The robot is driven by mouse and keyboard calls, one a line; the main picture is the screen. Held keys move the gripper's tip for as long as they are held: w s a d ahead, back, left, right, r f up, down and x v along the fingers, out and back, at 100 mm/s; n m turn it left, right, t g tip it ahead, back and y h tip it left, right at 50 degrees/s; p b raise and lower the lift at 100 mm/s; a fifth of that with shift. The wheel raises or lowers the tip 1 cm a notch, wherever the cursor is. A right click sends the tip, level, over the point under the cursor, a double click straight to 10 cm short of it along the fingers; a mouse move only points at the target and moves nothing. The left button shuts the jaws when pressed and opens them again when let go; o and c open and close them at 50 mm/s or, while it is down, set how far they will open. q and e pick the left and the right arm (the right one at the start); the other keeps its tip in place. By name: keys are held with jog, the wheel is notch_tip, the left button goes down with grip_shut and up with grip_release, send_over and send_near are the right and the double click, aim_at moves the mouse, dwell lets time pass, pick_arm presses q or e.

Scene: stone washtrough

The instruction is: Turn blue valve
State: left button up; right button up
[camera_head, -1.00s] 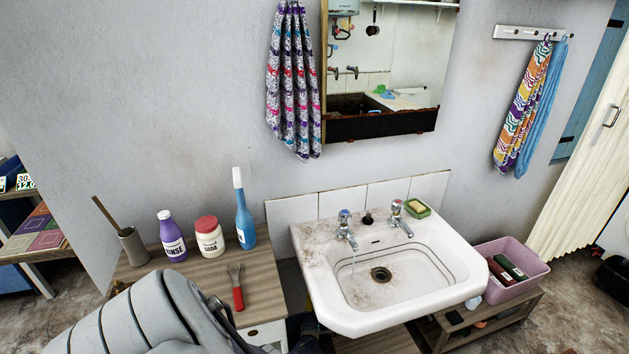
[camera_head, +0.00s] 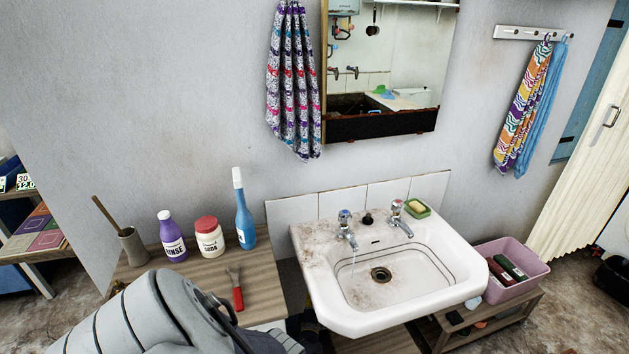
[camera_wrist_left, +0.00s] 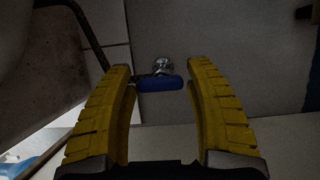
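The blue valve (camera_wrist_left: 160,84) shows in the left wrist view as a blue handle on a shiny metal stem, near the wall under the sink. My left gripper (camera_wrist_left: 160,75) has its two yellow fingers spread, one on each side of the handle. I cannot tell whether a finger touches it. In the head view the valve is hidden and my left arm comes in at the lower left, its gripper out of sight. My right gripper is in neither view.
The white sink (camera_head: 440,270) has a tap (camera_head: 346,228) with water running. A wooden cabinet (camera_head: 150,262) holds bottles and a red-handled tool (camera_head: 236,288). A pink bin (camera_head: 530,275) stands right of the sink. A dark pipe (camera_wrist_left: 85,30) runs beside the left finger.

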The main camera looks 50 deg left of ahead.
pick_arm(q)
jog(key=c, duration=0.9)
jog(key=shift+w+d+m+g+h, duration=0.15)
jog(key=shift+m+g+h, duration=0.15)
jog(key=shift+m, duration=0.7)
jog(key=shift+r+m+g, duration=0.1)
jog(key=shift+m+g, duration=0.2)
jog(key=shift+m, duration=0.3)
jog(key=shift+d+m+g+h, duration=0.1)
jog(key=shift+m+g+h, duration=0.35)
jog(key=shift+m, duration=0.75)
jog(key=shift+c, duration=0.2)
